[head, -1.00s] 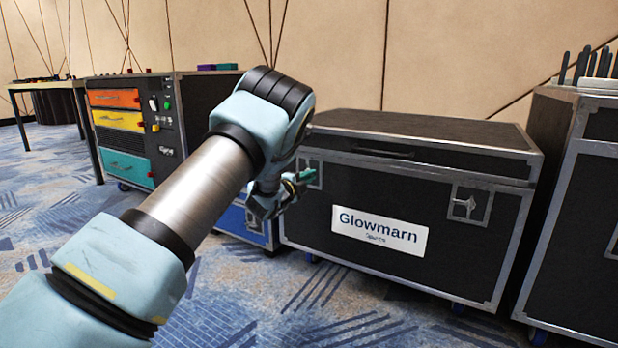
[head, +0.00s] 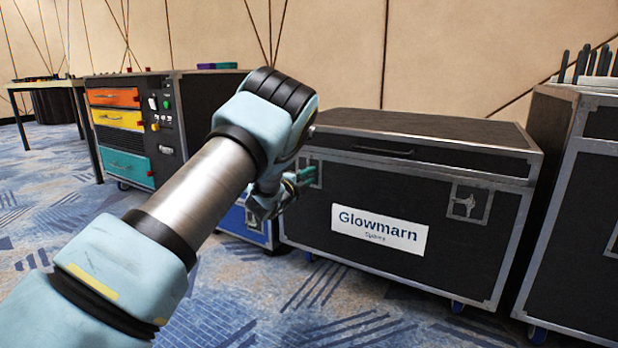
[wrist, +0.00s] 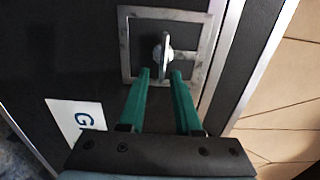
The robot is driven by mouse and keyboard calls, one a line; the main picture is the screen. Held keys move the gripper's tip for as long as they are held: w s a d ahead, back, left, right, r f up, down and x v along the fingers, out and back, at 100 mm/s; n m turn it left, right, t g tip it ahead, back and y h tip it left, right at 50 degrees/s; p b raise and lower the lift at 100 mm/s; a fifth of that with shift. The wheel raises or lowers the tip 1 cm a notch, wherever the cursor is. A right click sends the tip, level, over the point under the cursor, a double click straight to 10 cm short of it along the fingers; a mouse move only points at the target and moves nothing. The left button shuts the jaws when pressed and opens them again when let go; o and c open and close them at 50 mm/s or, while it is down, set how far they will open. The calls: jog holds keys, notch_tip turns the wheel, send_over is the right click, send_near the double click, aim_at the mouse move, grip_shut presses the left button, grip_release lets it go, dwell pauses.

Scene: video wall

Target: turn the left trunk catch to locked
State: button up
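The trunk (head: 365,190) is a black case with metal edges and a white Glowmarn label. Its left catch is a metal lever on a square plate; in the head view the plate (head: 316,172) is partly hidden by my gripper (head: 304,176). In the wrist view the left catch (wrist: 163,52) stands lengthwise in line with my fingers. My gripper (wrist: 161,75) is open, its two green fingers apart. The lever's near end lies at the gap between the fingertips; I cannot tell whether they touch it. The right catch (head: 463,204) is in clear view, its plate free.
A drawer cabinet (head: 122,130) with orange, yellow and teal drawers stands at left. A blue case (head: 238,222) is beside the trunk, partly behind my arm. Another black case (head: 575,200) stands close at right. The carpet (head: 330,315) in front is clear.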

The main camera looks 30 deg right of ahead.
jog(key=shift+o, duration=0.2)
jog(key=p+v, duration=0.4)
jog(key=v, duration=0.6)
jog(key=shift+s+a, duration=0.15)
jog(key=shift+a, duration=0.2)
jog(key=shift+r, duration=0.1)
jog(key=w+a+r+n+t+y+p, duration=0.35)
jog(key=w+a+n+y, duration=0.35)
jog(key=a, duration=0.5)
jog(key=s+a+r+n+g+y+p, duration=0.25)
jog(key=a+n+y, duration=0.35)
jog(key=a+n, duration=0.8)
jog(key=s+a+r+n+g+y+p, duration=0.1)
jog(key=s+a+r+n+g+p, duration=0.25)
jog(key=s+a, duration=0.75)
jog(key=s+a+r+n+g+y+p, duration=0.2)
jog(key=s+a+r+n+g, duration=0.4)
jog(key=s, duration=0.8)
notch_tip(320, 180, up, 35)
jog(key=m+t+p, duration=0.1)
jog(key=p, duration=3.5)
jog(key=shift+a+p, duration=0.35)
jog(key=shift+a, duration=0.1)
